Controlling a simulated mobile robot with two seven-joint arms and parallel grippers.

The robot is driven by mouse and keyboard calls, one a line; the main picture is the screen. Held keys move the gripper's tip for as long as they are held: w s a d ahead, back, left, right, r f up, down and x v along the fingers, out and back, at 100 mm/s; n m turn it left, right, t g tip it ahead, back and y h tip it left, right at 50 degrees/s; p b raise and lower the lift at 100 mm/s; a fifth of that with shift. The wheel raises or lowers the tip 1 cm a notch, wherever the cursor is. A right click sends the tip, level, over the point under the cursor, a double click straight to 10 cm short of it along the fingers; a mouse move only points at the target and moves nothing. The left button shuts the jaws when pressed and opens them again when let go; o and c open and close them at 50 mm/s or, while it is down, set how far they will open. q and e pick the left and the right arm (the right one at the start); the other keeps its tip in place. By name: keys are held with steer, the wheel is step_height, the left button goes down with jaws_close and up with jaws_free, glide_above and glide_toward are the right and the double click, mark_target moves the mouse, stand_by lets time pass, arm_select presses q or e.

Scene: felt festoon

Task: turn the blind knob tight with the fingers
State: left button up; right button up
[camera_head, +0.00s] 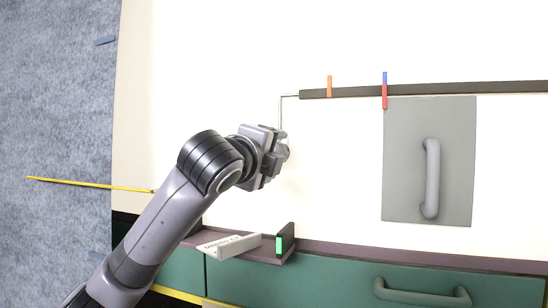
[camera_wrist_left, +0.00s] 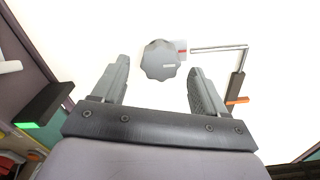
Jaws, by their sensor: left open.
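The blind knob (camera_wrist_left: 160,60) is a grey, lobed dial on the white surface, with a small pale mark on its face and a small red mark beside its rim. In the head view the knob (camera_head: 284,152) is mostly hidden by my left gripper (camera_head: 272,156). In the left wrist view my left gripper (camera_wrist_left: 158,66) is open, one finger on each side of the knob. White gaps show between the knob and both fingers, so it does not hold the knob. My right gripper is not in view.
A bent metal rod (camera_head: 282,108) joins a dark rail (camera_head: 440,89) with orange (camera_head: 329,86) and blue-red (camera_head: 384,90) markers. A grey panel with a handle (camera_head: 431,178) lies to the right. A shelf with a green-lit block (camera_head: 279,245) and green drawers (camera_head: 340,285) are below.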

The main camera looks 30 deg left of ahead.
arm_select(q)
steer(key=b+v, duration=0.1)
steer(key=v, duration=0.4)
steer(key=shift+s+d, duration=0.1)
steer(key=shift+s, duration=0.15)
steer(key=shift+f, duration=0.1)
